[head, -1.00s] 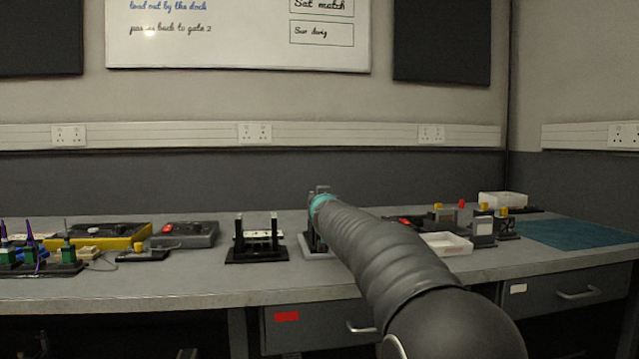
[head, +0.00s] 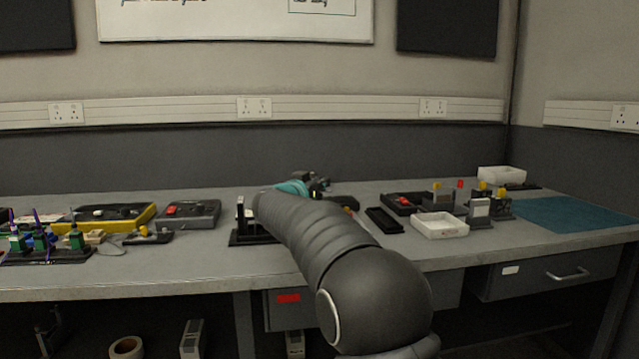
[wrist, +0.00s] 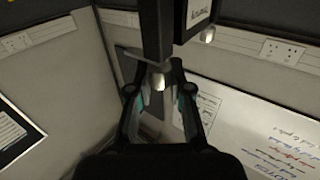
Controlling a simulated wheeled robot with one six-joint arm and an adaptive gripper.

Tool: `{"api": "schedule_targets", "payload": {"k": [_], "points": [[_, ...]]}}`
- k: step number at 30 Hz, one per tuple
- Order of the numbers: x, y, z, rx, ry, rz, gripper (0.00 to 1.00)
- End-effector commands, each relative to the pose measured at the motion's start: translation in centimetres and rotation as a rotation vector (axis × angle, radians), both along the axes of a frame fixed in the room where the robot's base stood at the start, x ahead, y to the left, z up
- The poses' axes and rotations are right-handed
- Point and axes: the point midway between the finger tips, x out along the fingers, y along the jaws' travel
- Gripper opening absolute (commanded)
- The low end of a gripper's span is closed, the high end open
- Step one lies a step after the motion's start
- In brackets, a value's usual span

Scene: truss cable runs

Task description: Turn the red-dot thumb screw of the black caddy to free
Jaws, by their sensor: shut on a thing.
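My gripper (head: 316,186) is over the middle of the bench in the head view, mostly hidden behind my arm. In the wrist view my gripper (wrist: 158,92) has its two fingers either side of a silver-tipped black part (wrist: 156,40) that hangs from the top edge. A dark block with a white label (wrist: 199,12) is beside it, with a silver knob (wrist: 208,33) under it. I cannot tell whether these belong to the black caddy. No red dot shows on them. In the head view a small red knob (head: 460,184) stands among yellow-topped units at the right.
A black stand (head: 240,238) is partly behind my arm. A white tray (head: 440,226) and a black tray (head: 384,220) lie to the right. A grey box (head: 190,214) and a yellow case (head: 138,218) are to the left. The teal mat (head: 570,213) is clear.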

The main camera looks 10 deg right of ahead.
Motion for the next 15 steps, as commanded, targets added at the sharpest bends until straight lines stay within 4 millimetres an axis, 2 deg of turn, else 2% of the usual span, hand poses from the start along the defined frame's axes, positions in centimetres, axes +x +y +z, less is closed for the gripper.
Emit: {"api": "schedule_targets", "payload": {"k": [6, 15], "points": [[0.07, 0.07, -0.05, 0.0, 0.0, -0.109, 0.0], [-0.02, 0.09, -0.08, 0.001, 0.003, -0.171, 0.0]]}}
